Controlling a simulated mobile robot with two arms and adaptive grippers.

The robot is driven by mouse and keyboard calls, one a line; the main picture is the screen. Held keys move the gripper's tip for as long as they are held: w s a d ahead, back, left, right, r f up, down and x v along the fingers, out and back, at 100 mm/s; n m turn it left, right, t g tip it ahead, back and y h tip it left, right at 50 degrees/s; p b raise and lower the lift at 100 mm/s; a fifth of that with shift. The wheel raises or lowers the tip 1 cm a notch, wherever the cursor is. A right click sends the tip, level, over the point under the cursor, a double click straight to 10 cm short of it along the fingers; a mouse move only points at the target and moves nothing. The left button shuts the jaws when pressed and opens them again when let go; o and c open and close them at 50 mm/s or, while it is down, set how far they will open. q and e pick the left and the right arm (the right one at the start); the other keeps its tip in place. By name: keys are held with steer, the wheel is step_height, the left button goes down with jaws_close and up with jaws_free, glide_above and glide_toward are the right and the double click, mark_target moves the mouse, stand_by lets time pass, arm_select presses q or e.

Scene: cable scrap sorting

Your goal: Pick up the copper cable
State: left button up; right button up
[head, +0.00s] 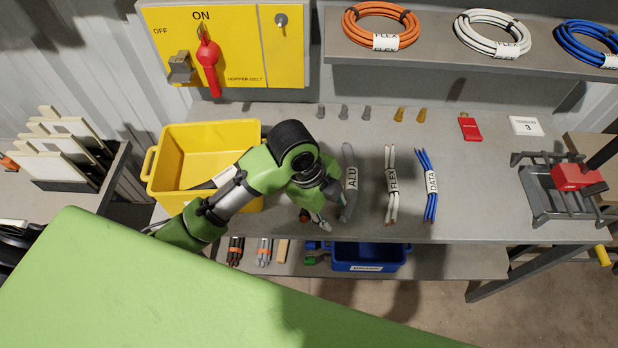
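My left arm reaches from the left over the bench. My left gripper (318,218) points down just left of a grey cable labelled ALU (348,185). The wrist hides most of the gripper, so I cannot tell how far its fingers are open. A small reddish-brown end (303,215) shows beside the fingers; it may be part of the copper cable, whose remainder would be hidden under my arm. No other copper-coloured cable shows clearly. My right gripper is not in view.
White FLEX cables (391,186) and blue DATA cables (428,186) lie to the right. A yellow bin (165,190) stands left, partly behind my arm. A blue bin (367,256) sits on the lower shelf. A red vise (575,178) is at the right. The bench between them is clear.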

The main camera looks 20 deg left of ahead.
arm_select(q)
steer(key=w+a+r+m+g+y, duration=0.2)
steer(key=w+a+r+m+y, duration=0.1)
steer(key=w+a+r+m, duration=0.65)
steer(key=shift+m, duration=0.95)
steer(key=f, duration=0.2)
steer(key=d+f+p, duration=0.1)
steer(key=f, duration=0.3)
steer(key=shift+d+f, duration=0.3)
steer(key=shift+f, duration=0.1)
steer(key=shift+w+f+p, duration=0.1)
steer(key=shift+f+p, duration=0.55)
steer(key=shift+f, duration=2.45)
jaws_close()
